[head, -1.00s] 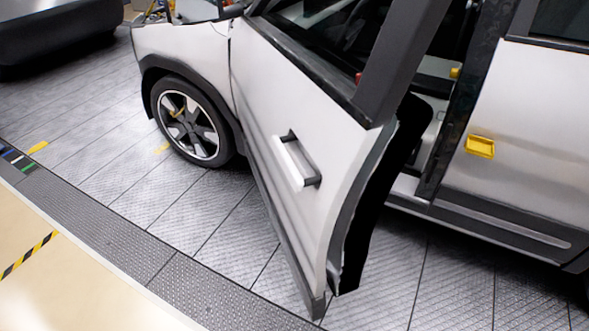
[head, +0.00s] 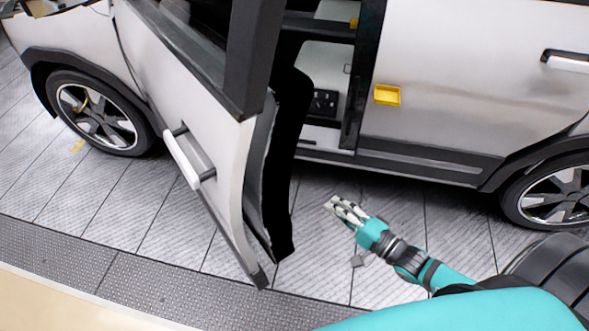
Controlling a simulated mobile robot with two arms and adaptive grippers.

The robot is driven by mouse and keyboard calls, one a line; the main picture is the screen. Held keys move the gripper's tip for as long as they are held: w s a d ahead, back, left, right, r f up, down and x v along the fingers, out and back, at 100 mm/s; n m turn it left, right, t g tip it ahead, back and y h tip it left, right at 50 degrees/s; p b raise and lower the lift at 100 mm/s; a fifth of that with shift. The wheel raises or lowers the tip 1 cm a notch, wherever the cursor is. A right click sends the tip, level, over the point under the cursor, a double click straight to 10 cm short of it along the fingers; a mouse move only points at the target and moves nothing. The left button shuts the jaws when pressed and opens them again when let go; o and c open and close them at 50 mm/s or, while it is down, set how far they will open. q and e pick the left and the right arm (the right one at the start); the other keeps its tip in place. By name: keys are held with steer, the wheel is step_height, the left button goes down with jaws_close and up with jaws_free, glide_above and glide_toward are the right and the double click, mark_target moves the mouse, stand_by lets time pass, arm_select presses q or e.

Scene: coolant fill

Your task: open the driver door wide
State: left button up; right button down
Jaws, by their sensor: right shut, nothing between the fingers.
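The white driver door (head: 200,130) stands swung out from the car body, well ajar, with its dark inner edge facing right. Its bar handle (head: 187,158) is on the outer panel, and nothing holds it. My right gripper (head: 334,204) is shut and empty, to the right of the door's free edge, apart from it, over the grey floor in front of the door opening. My left gripper is not in view.
The rear door (head: 460,95) is closed, with a yellow block (head: 387,95) near its front edge. The front wheel (head: 97,113) is at left, the rear wheel (head: 555,195) at right. Tiled floor (head: 330,260) around the door's lower edge is clear.

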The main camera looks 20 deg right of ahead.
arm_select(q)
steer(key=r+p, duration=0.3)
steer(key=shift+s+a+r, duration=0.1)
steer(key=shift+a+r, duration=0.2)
arm_select(e)
steer(key=w+a+r+y, duration=0.1)
steer(key=w+a+r, duration=0.3)
steer(key=w+a, duration=0.4)
steer(key=shift+a+r+m, duration=0.4)
steer(key=shift+a, duration=0.3)
steer(key=shift+a, duration=0.15)
